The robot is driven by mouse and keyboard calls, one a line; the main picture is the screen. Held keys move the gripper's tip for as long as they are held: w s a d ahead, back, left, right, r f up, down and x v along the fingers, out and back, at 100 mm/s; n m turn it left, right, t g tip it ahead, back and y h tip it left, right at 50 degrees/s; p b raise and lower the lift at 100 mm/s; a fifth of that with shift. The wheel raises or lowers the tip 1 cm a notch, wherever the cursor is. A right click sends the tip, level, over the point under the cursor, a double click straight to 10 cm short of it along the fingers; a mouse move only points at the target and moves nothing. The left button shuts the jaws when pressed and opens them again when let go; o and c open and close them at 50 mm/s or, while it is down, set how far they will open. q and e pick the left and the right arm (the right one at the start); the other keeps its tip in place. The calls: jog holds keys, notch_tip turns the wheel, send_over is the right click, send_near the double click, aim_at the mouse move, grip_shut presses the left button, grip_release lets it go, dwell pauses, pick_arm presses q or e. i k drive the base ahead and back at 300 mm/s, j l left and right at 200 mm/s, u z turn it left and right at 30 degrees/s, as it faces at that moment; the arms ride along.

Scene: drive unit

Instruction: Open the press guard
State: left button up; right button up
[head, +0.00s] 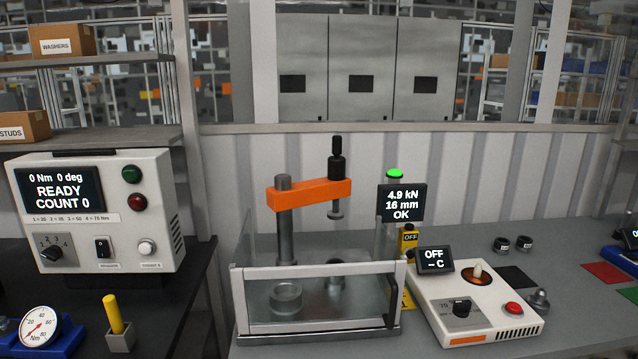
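The press (310,190) stands on the grey bench in the middle of the head view, with an orange arm on a steel column and a black-topped ram. Its guard (318,268) is a clear panel in a pale metal frame, standing upright across the lower front of the press. A black handle (391,300) sits at the guard's right side. Through the panel I see a round steel part (286,297) on the press base. The press display (401,203) reads 4.9 kN, 16 mm, OK, under a lit green lamp (395,174). Neither gripper is in view.
A white heater-like unit (478,305) reading OFF stands close to the guard's right. At left are a torque controller (98,215), a dial gauge (39,326) and a yellow-handled tool (114,315). Small black parts (512,244) and coloured mats (608,273) lie at right.

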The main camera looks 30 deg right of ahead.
aim_at(238, 275)
jog(key=l+z, duration=0.3)
jog(key=i+l+z, duration=0.15)
jog(key=l+z, duration=0.15)
jog(key=i+l+z, duration=0.1)
jog(key=l+z, duration=0.2)
